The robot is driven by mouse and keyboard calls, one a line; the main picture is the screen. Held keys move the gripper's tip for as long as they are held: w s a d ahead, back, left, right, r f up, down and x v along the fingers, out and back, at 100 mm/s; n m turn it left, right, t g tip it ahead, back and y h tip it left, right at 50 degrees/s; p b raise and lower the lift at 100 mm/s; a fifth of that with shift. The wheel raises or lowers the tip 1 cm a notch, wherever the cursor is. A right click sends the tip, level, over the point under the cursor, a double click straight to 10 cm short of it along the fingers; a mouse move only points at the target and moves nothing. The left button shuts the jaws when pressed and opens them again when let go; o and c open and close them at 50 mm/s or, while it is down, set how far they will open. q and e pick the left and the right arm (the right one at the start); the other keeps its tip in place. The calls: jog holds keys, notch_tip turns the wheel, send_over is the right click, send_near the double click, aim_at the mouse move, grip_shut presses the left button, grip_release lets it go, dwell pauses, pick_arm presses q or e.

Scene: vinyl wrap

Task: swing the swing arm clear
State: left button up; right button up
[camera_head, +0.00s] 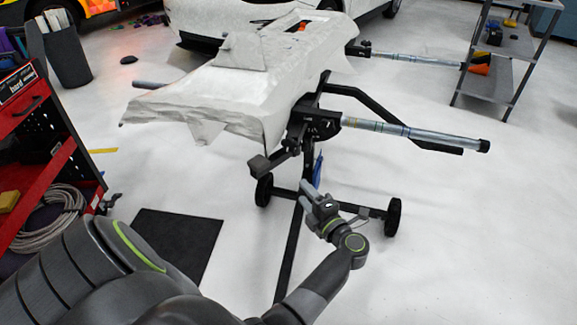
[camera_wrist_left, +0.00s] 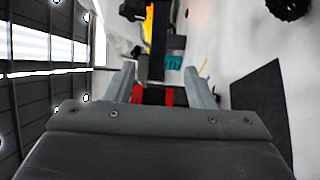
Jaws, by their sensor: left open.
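A wheeled black stand (camera_head: 291,241) holds a bumper-like panel wrapped in white film (camera_head: 225,95). From the stand, a steel tube arm (camera_head: 410,131) with a dark end cap sticks out to the right, and a bent black bar (camera_head: 375,105) runs beside it. A second steel tube (camera_head: 420,61) sticks out farther back. I cannot tell for sure which is the swing arm. My left gripper (camera_head: 308,190) is below and left of the near tube, by the stand's lower frame, apart from the tube. Its two fingers (camera_wrist_left: 163,88) are spread and hold nothing in the left wrist view.
A red tool cart (camera_head: 40,160) with a coiled hose stands at the left. A black mat (camera_head: 177,243) lies on the floor. A grey shelf rack (camera_head: 500,55) is at the upper right, and a white car (camera_head: 205,18) is behind. The floor at right is clear.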

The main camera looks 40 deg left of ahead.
aim_at(278, 162)
pick_arm(q)
jog(key=b+x, duration=0.2)
jog(key=x, duration=1.4)
jog(key=shift+w+a, duration=0.2)
jog(key=shift+a, duration=0.35)
pick_arm(e)
jog(key=shift+w+a+r+t, duration=0.15)
jog(key=shift+w+r+t, duration=0.1)
jog(key=shift+r, duration=0.2)
jog(key=shift+w+a+r+t, duration=0.1)
jog(key=shift+a+r+t, duration=0.15)
jog(key=shift+r, duration=0.25)
jog(key=shift+w+a+r+t, duration=0.1)
jog(key=shift+w+r+t, duration=0.15)
jog(key=shift+r, duration=0.2)
jog(key=shift+s, duration=0.1)
pick_arm(q)
grip_shut()
pick_arm(e)
jog(key=shift+f, duration=0.1)
